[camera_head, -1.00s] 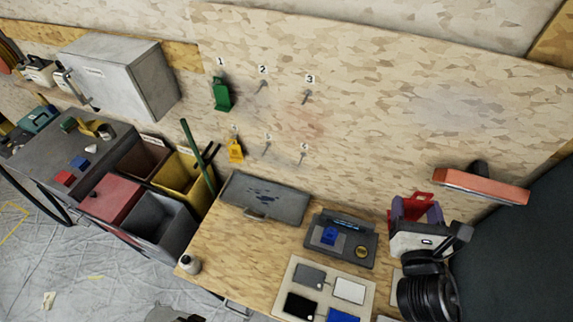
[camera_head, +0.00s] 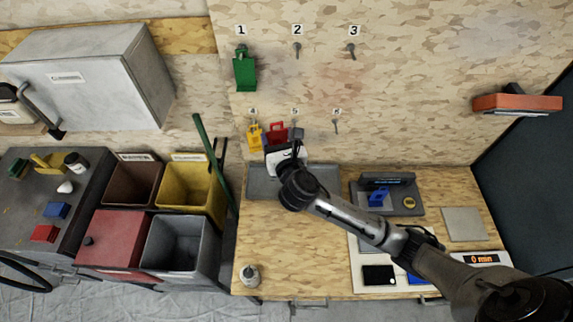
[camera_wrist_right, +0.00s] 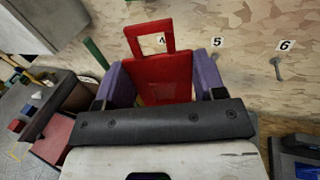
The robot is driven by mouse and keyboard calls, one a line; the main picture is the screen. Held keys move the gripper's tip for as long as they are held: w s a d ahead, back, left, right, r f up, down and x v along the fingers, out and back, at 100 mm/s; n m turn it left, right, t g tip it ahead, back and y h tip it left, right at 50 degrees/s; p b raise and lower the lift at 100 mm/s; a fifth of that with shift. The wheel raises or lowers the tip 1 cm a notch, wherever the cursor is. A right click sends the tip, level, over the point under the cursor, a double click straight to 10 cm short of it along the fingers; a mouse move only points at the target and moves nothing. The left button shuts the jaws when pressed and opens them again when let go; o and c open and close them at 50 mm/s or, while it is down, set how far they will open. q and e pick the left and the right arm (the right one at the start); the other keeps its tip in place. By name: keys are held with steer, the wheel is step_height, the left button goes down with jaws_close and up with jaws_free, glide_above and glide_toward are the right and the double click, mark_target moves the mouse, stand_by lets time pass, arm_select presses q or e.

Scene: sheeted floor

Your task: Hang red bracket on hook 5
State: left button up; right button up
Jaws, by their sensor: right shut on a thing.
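The red bracket (camera_head: 277,131) is held upright, with its open loop at the top, in front of the wall board between labels 4 and 5. My right gripper (camera_head: 285,138) is shut on it. In the right wrist view the bracket (camera_wrist_right: 160,75) sits between the two purple fingers, and label 4 shows through its loop. Hook 5 (camera_wrist_right: 214,56) shows to the right of the bracket, partly hidden by a finger. Label 5 (camera_head: 294,111) is visible in the head view. I cannot tell the gap between bracket and board. My left gripper is not in view.
A yellow bracket (camera_head: 254,136) hangs at hook 4, close left of the red one. A green bracket (camera_head: 245,70) hangs at hook 1. Hooks 2 (camera_head: 297,50), 3 (camera_head: 351,51) and 6 (camera_head: 336,125) are bare. A grey tray (camera_head: 262,185) lies on the bench below.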

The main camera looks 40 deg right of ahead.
steer(key=w+d+f+m+g+h+b, duration=0.1)
steer(key=w+d+f+m+h+b, duration=0.3)
steer(key=f, duration=0.6)
steer(key=w+d+f+n+g+h+b, duration=0.1)
steer(key=d+f+b, duration=0.5)
steer(key=f, duration=0.4)
steer(key=f+b+x, duration=0.1)
steer(key=b+x, duration=0.6)
steer(key=x, duration=0.2)
steer(key=shift+w+d+f, duration=0.1)
steer(key=shift+f, duration=0.2)
steer(key=o, duration=1.1)
steer(key=shift+f, duration=0.1)
